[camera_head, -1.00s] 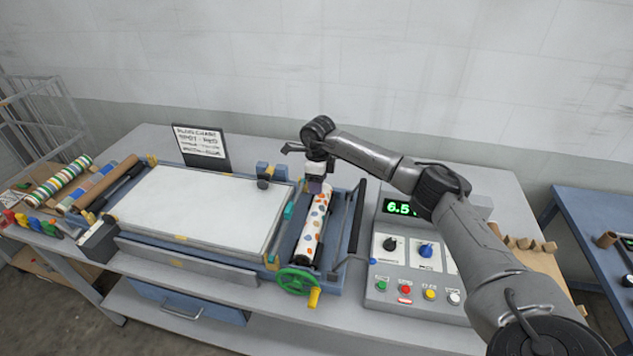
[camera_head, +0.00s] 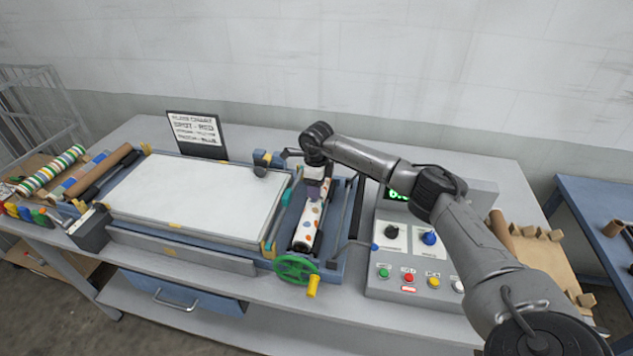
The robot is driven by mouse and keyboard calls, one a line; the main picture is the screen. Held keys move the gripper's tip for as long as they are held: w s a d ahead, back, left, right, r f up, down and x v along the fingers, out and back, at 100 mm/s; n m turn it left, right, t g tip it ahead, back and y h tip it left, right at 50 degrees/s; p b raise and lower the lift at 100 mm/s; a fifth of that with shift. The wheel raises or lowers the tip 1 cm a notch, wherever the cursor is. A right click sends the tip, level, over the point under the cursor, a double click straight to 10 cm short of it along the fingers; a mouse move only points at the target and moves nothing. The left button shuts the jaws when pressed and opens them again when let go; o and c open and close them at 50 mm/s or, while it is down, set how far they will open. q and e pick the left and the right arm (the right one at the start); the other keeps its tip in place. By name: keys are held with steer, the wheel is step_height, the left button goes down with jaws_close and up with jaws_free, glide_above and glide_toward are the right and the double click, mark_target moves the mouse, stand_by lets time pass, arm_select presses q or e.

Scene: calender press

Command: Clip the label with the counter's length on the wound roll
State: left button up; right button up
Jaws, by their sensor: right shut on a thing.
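The wound roll (camera_head: 307,229), white with coloured dots, lies in the press's right-hand end, running away from me. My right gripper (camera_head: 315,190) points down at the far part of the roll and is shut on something. A purple-grey piece (camera_head: 313,197) shows at its jaws, right against or just above the roll; I cannot tell whether it is the label. The counter (camera_head: 395,195) on the control box shows green digits, mostly hidden behind my right arm. My left gripper is not in view.
A green handwheel (camera_head: 297,269) with a yellow handle stands at the roll's near end. The white press bed (camera_head: 195,198) lies to the left, with a sign (camera_head: 197,135) behind it. The control box (camera_head: 415,262) with knobs and buttons is at right.

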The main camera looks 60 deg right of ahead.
steer(key=shift+f, duration=0.3)
stand_by(0.4)
steer(key=shift+f, duration=0.45)
steer(key=o, duration=1)
steer(key=shift+r, duration=0.1)
step_height(320, 180, up, 14)
steer(key=shift+f, duration=0.2)
stand_by(0.4)
